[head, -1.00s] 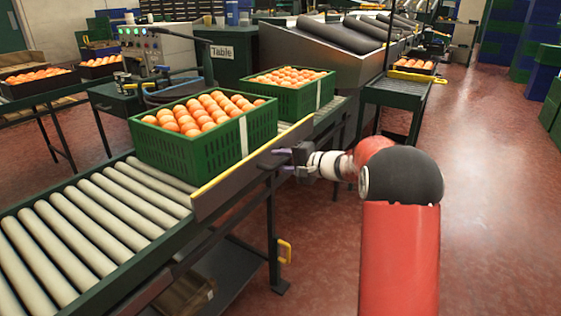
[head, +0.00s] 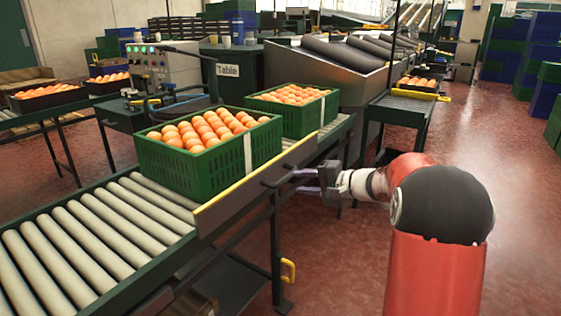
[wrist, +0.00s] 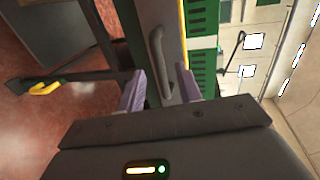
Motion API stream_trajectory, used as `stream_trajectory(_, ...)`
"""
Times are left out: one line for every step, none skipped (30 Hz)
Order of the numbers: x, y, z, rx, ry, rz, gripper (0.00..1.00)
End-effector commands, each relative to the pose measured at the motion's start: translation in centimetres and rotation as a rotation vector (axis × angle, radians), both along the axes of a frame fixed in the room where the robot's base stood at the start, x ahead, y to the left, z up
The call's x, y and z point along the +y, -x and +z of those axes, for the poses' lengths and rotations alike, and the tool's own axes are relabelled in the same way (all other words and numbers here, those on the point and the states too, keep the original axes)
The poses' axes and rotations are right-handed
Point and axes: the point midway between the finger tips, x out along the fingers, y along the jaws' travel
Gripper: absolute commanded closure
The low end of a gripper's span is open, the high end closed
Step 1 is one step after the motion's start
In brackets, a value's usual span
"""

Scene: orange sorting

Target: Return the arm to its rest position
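My gripper (head: 304,181) has purple fingers and is at the end of my red, black and white arm (head: 436,235), to the right of the roller conveyor. It points left at the dark handle (head: 277,178) on the yellow-edged panel (head: 243,193) along the conveyor's side. In the wrist view my gripper (wrist: 158,88) is open, with its two fingers apart and nothing clamped between them. The handle (wrist: 157,52) lies ahead, in line with the gap. I cannot tell whether the fingertips still reach beside the handle.
Two green crates of oranges, a nearer one (head: 195,165) and a farther one (head: 310,115), stand on the conveyor (head: 95,225) behind the panel. A side table (head: 405,108) is beyond my arm. Red floor (head: 525,190) at right is clear.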

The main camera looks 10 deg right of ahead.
Motion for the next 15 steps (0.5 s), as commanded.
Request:
stream_trajectory(1.4, 1.5, 0.8, 0.011, 0.039, 0.032, 0.65)
stream_trajectory(2.3, 2.5, 1.0, 0.022, 0.069, 0.054, 0.65)
stream_trajectory(3.6, 4.2, 1.3, 0.041, 0.118, 0.085, 0.65)
stream_trajectory(4.4, 5.6, 1.5, 0.055, 0.161, 0.109, 0.65)
stream_trajectory(5.4, 7.2, 1.6, 0.07, 0.205, 0.134, 0.65)
stream_trajectory(6.4, 9.4, 1.7, 0.09, 0.269, 0.165, 0.65)
stream_trajectory(7.1, 11.0, 1.6, 0.103, 0.318, 0.186, 0.65)
stream_trajectory(7.6, 12.6, 1.6, 0.116, 0.366, 0.205, 0.65)
stream_trajectory(8.2, 14.8, 1.4, 0.131, 0.433, 0.229, 0.65)
stream_trajectory(8.5, 16.4, 1.3, 0.14, 0.484, 0.243, 0.65)
stream_trajectory(8.8, 18.0, 1.1, 0.147, 0.535, 0.258, 0.65)
stream_trajectory(8.9, 20.1, 0.9, 0.155, 0.604, 0.275, 0.65)
stream_trajectory(8.9, 21.6, 0.7, 0.159, 0.656, 0.284, 0.65)
stream_trajectory(8.9, 23.1, 0.4, 0.161, 0.707, 0.293, 0.65)
stream_trajectory(8.7, 25.0, 0.1, 0.162, 0.778, 0.301, 0.65)
